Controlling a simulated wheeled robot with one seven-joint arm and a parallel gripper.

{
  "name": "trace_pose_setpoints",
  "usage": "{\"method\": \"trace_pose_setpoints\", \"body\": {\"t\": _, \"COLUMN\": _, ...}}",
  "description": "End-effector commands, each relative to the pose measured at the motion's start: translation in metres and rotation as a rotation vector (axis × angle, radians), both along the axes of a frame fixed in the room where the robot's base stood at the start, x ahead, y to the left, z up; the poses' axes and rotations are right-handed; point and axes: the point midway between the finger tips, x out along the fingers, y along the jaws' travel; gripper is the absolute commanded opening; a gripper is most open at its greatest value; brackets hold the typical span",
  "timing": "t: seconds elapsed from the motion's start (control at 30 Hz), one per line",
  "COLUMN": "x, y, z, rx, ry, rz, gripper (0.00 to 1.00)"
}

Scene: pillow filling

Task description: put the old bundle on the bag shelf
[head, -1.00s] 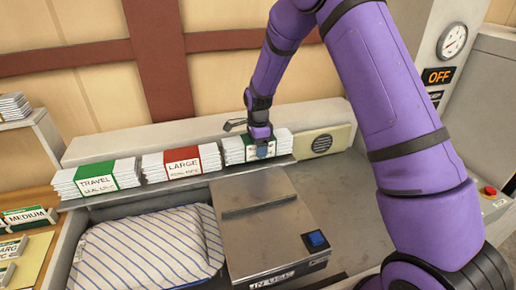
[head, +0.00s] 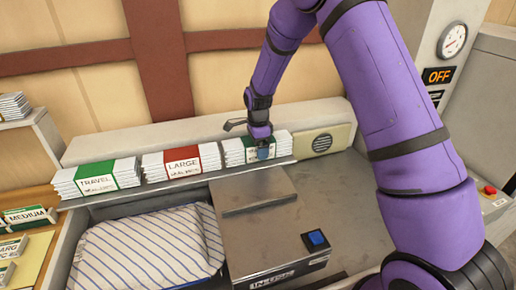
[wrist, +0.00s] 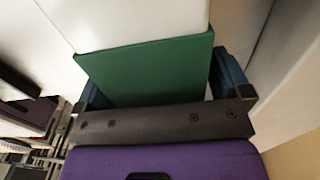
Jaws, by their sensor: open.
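A row of white bag bundles stands on the ledge behind the work surface: one marked TRAVEL with a green band (head: 98,178), one marked LARGE with a red band (head: 183,162), and a green-banded one (head: 234,152) at the right end. My gripper (head: 262,152) is down at the right-end bundle. In the wrist view, the open blue fingers (wrist: 160,82) stand on either side of its green band (wrist: 150,70). I cannot tell whether they touch it. My gripper partly hides its label. No label reading "old" is legible.
A striped pillow (head: 150,250) lies in the recess in front, beside a metal box (head: 250,225) marked IN USE. A speaker-like panel (head: 322,141) is right of the bundle. At the left are a shelf with a bundle (head: 14,106) and a tray with a MEDIUM bundle (head: 28,215).

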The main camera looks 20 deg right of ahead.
Motion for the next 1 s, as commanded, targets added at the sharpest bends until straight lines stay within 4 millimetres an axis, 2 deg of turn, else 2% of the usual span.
{"method": "trace_pose_setpoints", "body": {"t": 0.3, "x": 0.000, "y": 0.001, "z": 0.061, "rx": 0.001, "ry": -0.005, "rz": 0.001, "gripper": 0.96}}
{"method": "trace_pose_setpoints", "body": {"t": 0.5, "x": 0.001, "y": 0.000, "z": 0.094, "rx": 0.000, "ry": -0.004, "rz": 0.000, "gripper": 0.96}}
{"method": "trace_pose_setpoints", "body": {"t": 0.7, "x": 0.000, "y": 0.001, "z": 0.111, "rx": 0.001, "ry": -0.002, "rz": 0.001, "gripper": 0.96}}
{"method": "trace_pose_setpoints", "body": {"t": 0.9, "x": -0.001, "y": 0.000, "z": 0.115, "rx": 0.001, "ry": -0.002, "rz": 0.005, "gripper": 0.96}}
{"method": "trace_pose_setpoints", "body": {"t": 1.0, "x": -0.007, "y": -0.003, "z": 0.128, "rx": 0.005, "ry": -0.015, "rz": 0.037, "gripper": 0.96}}
